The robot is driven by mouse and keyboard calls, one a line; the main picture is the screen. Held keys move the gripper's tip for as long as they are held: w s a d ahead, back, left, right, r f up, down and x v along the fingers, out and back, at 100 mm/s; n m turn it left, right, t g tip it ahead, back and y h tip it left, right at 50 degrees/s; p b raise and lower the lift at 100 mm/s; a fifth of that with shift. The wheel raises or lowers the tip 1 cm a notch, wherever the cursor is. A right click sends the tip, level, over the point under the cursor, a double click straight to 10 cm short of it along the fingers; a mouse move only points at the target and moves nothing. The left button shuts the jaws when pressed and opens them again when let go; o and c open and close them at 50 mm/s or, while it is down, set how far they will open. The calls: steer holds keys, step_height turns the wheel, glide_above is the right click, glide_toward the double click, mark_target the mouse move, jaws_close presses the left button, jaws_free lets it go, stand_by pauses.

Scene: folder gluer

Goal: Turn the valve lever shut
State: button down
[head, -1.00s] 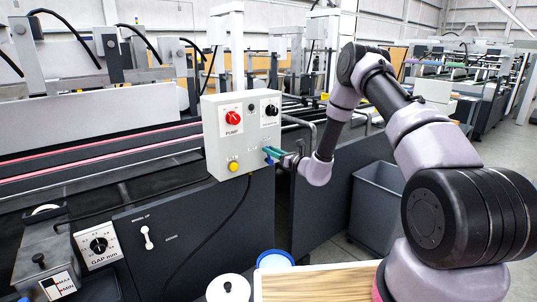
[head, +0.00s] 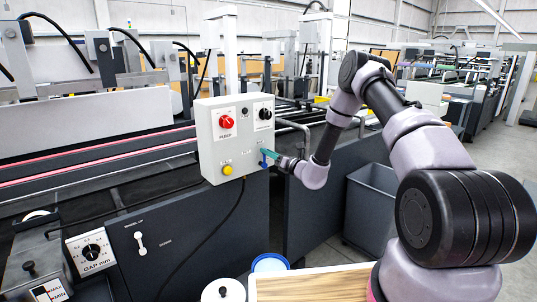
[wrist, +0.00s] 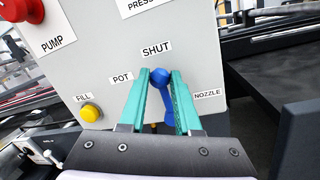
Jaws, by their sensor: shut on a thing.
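The blue valve lever (wrist: 168,101) is on the front of the pale grey control box (head: 213,137). In the wrist view its round knob sits just below the SHUT label (wrist: 156,48), and its stem runs down from there, tilted slightly right. POT (wrist: 122,77) is printed to its left and NOZZLE (wrist: 208,93) to its right. My gripper (wrist: 161,80) has its two teal fingers on either side of the knob, shut on the lever. In the head view the lever (head: 264,163) shows partly below the fingers. Its pivot is partly hidden behind the gripper.
A yellow FILL button (wrist: 91,112) is to the lever's left. The red PUMP knob (head: 227,122) and a black knob (head: 265,114) are higher on the box. A curved metal rail (head: 295,126) is right of it. A grey bin (head: 372,211) stands lower right.

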steer(key=c, duration=0.6)
jaws_free()
steer(key=v, duration=1.1)
steer(key=s+a+r+n+g+y, duration=0.1)
steer(key=s+a+r+n+g, duration=0.3)
steer(key=s+r+n+g, duration=0.55)
steer(key=s+a+r+n+g+y, duration=0.1)
steer(key=s+a+r+n+g, duration=0.3)
steer(key=s+r+n, duration=0.65)
steer(key=s+d+r+n+t+h, duration=0.5)
steer(key=s+d+r+n+h, duration=0.3)
steer(key=s+d+r+h, duration=0.4)
steer(key=s+d+r, duration=0.2)
steer(key=s+d, duration=0.2)
steer(key=shift+s+t, duration=0.25)
steer(key=shift+t, duration=0.1)
